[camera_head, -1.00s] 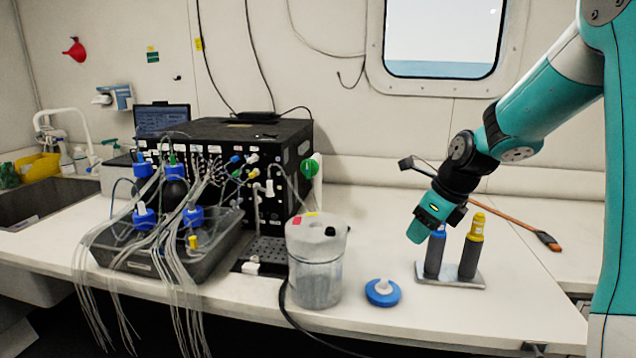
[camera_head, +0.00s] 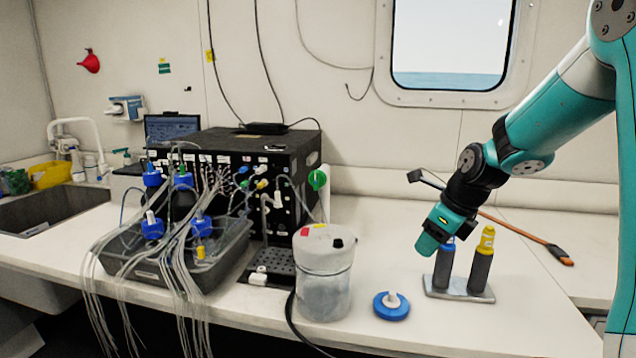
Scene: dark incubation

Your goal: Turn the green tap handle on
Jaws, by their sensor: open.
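A round green knob (camera_head: 317,180) stands upright at the right side of the black instrument box (camera_head: 262,160), by a white upright part. A second, small green handle-like piece (camera_head: 121,151) shows by the sink at the far left. I cannot tell for certain which is the tap handle. My gripper (camera_head: 427,247) hangs at the right, pointing down and left, just above and in front of a blue-topped cylinder (camera_head: 444,266). It is open and apart from both green pieces. Its fingertips are small and hard to make out. Nothing shows held in it.
A yellow-topped cylinder (camera_head: 482,263) shares a metal stand (camera_head: 460,293) with the blue-topped one. A clear lidded jar (camera_head: 324,280) and a blue cap (camera_head: 391,306) stand in front. A tray of bottles and tubing (camera_head: 170,262) is left. An orange-handled tool (camera_head: 525,233) lies behind.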

